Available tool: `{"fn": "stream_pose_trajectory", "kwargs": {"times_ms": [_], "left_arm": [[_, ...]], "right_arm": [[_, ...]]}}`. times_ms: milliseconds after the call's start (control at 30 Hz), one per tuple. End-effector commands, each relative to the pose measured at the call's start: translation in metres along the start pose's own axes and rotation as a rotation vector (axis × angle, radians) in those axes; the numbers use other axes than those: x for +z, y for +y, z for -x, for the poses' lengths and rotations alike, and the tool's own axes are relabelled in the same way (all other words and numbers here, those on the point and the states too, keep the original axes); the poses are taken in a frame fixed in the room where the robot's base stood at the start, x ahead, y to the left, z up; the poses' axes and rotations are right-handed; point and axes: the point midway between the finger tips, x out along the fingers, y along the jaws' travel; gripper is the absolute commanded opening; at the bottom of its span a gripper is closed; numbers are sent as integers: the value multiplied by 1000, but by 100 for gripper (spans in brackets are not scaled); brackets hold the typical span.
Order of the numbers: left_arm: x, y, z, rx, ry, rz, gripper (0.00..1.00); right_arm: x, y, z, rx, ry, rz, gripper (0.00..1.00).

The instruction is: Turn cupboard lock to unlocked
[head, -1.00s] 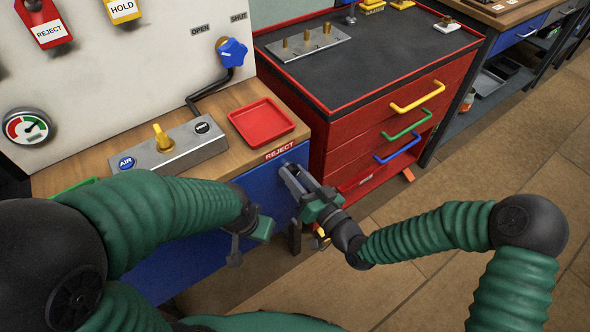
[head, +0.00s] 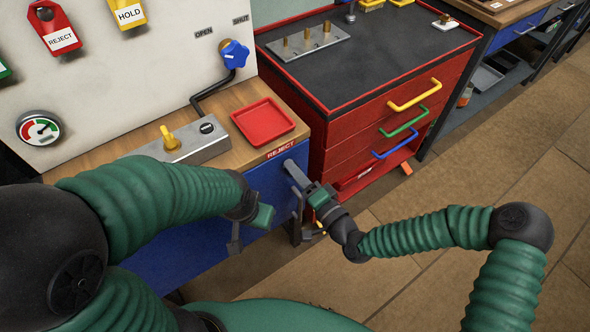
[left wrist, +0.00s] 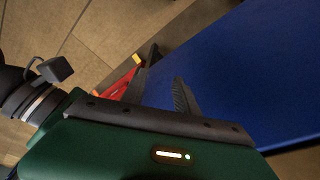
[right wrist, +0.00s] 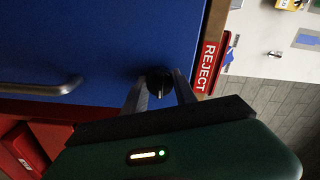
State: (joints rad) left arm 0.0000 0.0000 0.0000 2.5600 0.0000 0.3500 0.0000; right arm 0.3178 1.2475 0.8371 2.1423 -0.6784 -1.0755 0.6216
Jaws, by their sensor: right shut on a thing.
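The blue cupboard door (head: 200,254) is below the wooden bench top, under the REJECT label; it also fills much of the right wrist view (right wrist: 100,40). The cupboard lock is a round black knob (right wrist: 158,82) near the door's edge, beside the REJECT label. My right gripper (head: 291,168) is at the door, shut on the lock knob, with a finger on each side of it. The gripper hides the knob in the head view. My left gripper (left wrist: 166,66) is open and empty, in front of the blue door and apart from the lock.
A metal bar handle (right wrist: 40,88) is on the door near the lock. A red tool cabinet (head: 340,150) with coloured drawer handles stands close on the right. On the bench are a red tray (head: 264,123) and a metal block with a yellow lever (head: 169,139). Floor is free at right.

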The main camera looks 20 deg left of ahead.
Motion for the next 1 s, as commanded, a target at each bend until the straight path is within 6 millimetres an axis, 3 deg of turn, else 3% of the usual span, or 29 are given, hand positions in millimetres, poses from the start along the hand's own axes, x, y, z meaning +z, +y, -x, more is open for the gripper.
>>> {"fn": "stream_pose_trajectory", "kwargs": {"times_ms": [667, 700, 833, 1000], "left_arm": [[0, 0, 2, 0, 0, 0, 36], [0, 0, 2, 0, 0, 0, 36], [0, 0, 2, 0, 0, 0, 36], [0, 0, 2, 0, 0, 0, 36]], "right_arm": [[-4, 4, 0, 7, 8, -65, 0], [-4, 4, 0, 7, 9, -65, 37], [-3, 3, 0, 5, 7, -64, 54], [-2, 1, 0, 3, 4, -63, 55]]}}
